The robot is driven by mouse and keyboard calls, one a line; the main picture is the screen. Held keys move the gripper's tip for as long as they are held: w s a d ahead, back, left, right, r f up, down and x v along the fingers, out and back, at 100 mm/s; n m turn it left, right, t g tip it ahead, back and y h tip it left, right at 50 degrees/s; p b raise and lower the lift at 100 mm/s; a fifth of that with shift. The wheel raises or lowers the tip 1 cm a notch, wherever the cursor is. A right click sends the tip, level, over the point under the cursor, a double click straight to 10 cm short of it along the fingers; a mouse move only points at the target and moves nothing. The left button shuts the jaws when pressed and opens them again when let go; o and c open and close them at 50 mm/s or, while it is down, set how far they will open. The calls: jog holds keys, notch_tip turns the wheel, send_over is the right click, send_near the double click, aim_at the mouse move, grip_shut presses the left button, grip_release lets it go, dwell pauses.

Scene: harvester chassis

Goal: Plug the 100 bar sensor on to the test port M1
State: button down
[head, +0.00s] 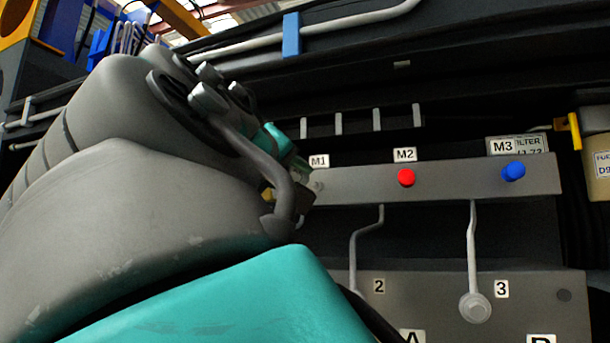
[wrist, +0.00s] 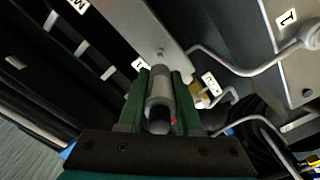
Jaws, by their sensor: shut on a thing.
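My gripper (wrist: 160,76) shows in the wrist view with its two green fingers shut on a grey cylindrical sensor (wrist: 158,98). The sensor has a dark near end and a small red mark; no pressure marking is readable. Its far end points at the grey rail (wrist: 138,24). A small round stud (wrist: 160,53), apparently test port M1, is on the rail just beyond that end; I cannot tell if they touch. In the head view the M1 label (head: 319,161) is above the rail's left end, with a grey stud (head: 318,187) below. My arm hides most of the gripper there.
The rail also carries a red cap (head: 406,177) under M2 and a blue cap (head: 513,171) near M3. Bent grey pipes (head: 472,235) run below it. In the wrist view, a yellow fitting (wrist: 202,101) and white tag (wrist: 210,84) sit close right of the fingers.

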aim_at(314, 184)
jog(key=shift+p+x, duration=0.45)
jog(key=shift+x, duration=2)
jog(key=shift+p+x, duration=0.45)
jog(key=shift+x, duration=0.8)
dwell(0.4)
jog(key=c, duration=0.5)
grip_release()
